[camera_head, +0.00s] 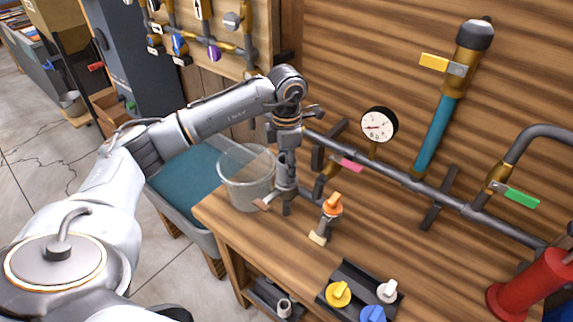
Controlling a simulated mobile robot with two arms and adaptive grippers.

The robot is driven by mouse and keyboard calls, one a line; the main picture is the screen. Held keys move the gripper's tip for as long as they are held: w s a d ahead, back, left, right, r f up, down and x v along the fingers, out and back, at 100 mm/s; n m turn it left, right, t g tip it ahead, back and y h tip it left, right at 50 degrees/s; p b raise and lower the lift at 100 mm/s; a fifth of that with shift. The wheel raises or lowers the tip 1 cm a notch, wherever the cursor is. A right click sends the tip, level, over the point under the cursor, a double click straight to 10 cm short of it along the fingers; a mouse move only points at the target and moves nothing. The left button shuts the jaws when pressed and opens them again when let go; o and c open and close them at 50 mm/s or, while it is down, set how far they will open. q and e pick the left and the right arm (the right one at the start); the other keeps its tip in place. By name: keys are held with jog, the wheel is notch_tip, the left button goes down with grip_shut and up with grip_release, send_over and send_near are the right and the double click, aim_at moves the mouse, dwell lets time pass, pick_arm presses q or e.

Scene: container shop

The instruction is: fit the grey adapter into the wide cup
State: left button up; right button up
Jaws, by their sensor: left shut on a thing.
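My left gripper (286,186) points down over the wooden bench, just right of a wide clear cup (238,190). It is shut on a small dark grey piece that shows at its lower end; this looks like the grey adapter (287,209), but it is small and partly hidden by the fingers. The clear cup stands upright at the bench's left end, and I see nothing in it. The gripper overlaps the cup's right edge in the view; I cannot tell whether they touch. My right gripper is out of view.
A tap with an orange knob (332,204) stands right of the gripper. Pipes (400,177) with a gauge (379,125) run behind. A dark rack (359,280) holds yellow, white and blue knobbed pieces in front. A red cylinder (533,283) stands at right. Bare bench (300,255) lies between.

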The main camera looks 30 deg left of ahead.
pick_arm(q)
jog(key=shift+f, duration=0.2)
jog(key=o, duration=1.3)
jog(key=shift+c, duration=0.2)
jog(key=shift+r, duration=0.1)
notch_tip(320, 180, up, 12)
